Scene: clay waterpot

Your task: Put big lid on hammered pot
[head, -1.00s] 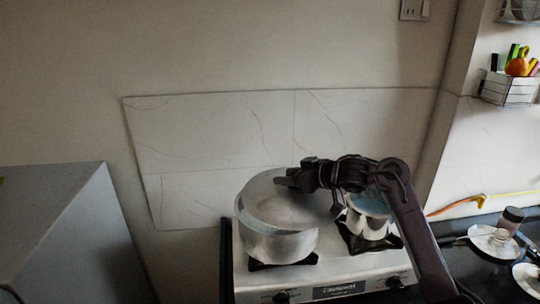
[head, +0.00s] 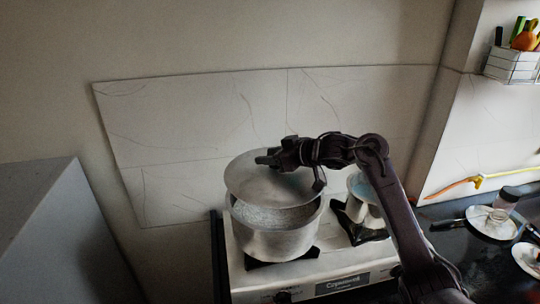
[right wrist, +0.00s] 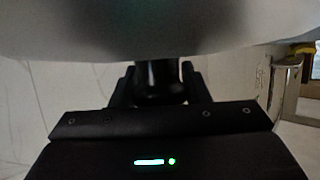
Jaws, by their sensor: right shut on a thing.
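The hammered pot (head: 275,240) is a silver pot on the left burner of the stove. The big lid (head: 248,184) is a wide grey metal disc, tilted above the back of the pot's mouth. Part of the pot's speckled inside shows below the lid's front edge. My right gripper (head: 268,159) is at the top of the lid, shut on its knob. In the right wrist view the lid (right wrist: 90,30) fills the top and its dark knob sits between the fingers of my right gripper (right wrist: 158,88). My left gripper is not in view.
The white stove (head: 250,278) carries a second, smaller silver vessel (head: 365,205) on the right burner, partly behind my right arm. A jar and white dishes (head: 490,222) stand on the dark counter at right. A grey cabinet (head: 50,225) stands at left.

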